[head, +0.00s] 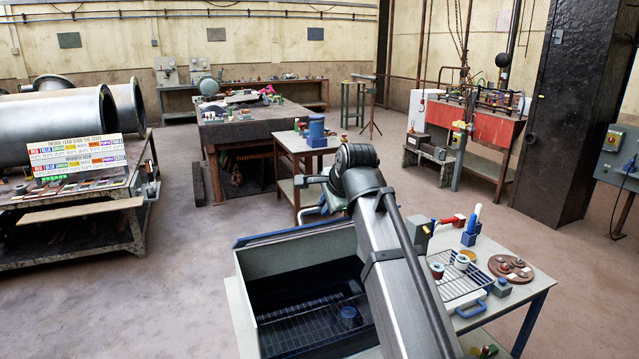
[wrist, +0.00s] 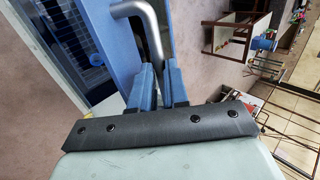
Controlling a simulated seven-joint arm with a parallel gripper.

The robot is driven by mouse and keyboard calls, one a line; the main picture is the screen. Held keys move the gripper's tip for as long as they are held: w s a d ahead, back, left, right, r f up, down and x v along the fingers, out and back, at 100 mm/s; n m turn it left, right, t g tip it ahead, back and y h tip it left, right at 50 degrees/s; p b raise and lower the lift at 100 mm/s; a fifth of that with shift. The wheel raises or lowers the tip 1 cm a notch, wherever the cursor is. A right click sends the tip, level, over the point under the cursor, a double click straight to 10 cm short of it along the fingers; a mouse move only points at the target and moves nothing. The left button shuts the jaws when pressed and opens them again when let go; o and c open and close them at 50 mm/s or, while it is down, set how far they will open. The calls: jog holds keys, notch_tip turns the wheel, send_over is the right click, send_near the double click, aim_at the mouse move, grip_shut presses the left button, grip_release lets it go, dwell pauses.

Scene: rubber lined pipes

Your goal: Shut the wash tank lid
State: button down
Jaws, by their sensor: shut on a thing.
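The wash tank (head: 242,318) stands open at the front centre of the head view, its dark inside showing a wire rack and a small blue object. A blue-edged panel, apparently the raised lid (head: 285,237), stands along the tank's far side. In the wrist view the blue lid edge (wrist: 97,35) runs beside a bent grey metal handle (wrist: 150,32). My gripper (wrist: 158,82) has its blue fingers closed around the lower part of this handle.
Right of the tank is a table with a wire rack (head: 455,284), a round brown plate (head: 511,268) and a blue bottle stand (head: 470,232). A small table with a blue container (head: 316,130) stands behind.

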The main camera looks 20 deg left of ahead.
jog(key=s+d+f, duration=0.2)
jog(key=f, duration=0.3)
jog(key=s+d+f, duration=0.2)
jog(key=f, duration=0.3)
jog(key=s+d+f, duration=0.2)
jog(key=f, duration=0.3)
jog(key=shift+d+f, duration=0.1)
jog(key=shift+f, duration=0.25)
jog(key=c, duration=1.9)
grip_release()
jog(key=shift+r, duration=0.1)
jog(key=o, duration=0.8)
jog(key=v, duration=1.3)
jog(key=shift+s+r, duration=0.15)
jog(key=shift+r, duration=0.25)
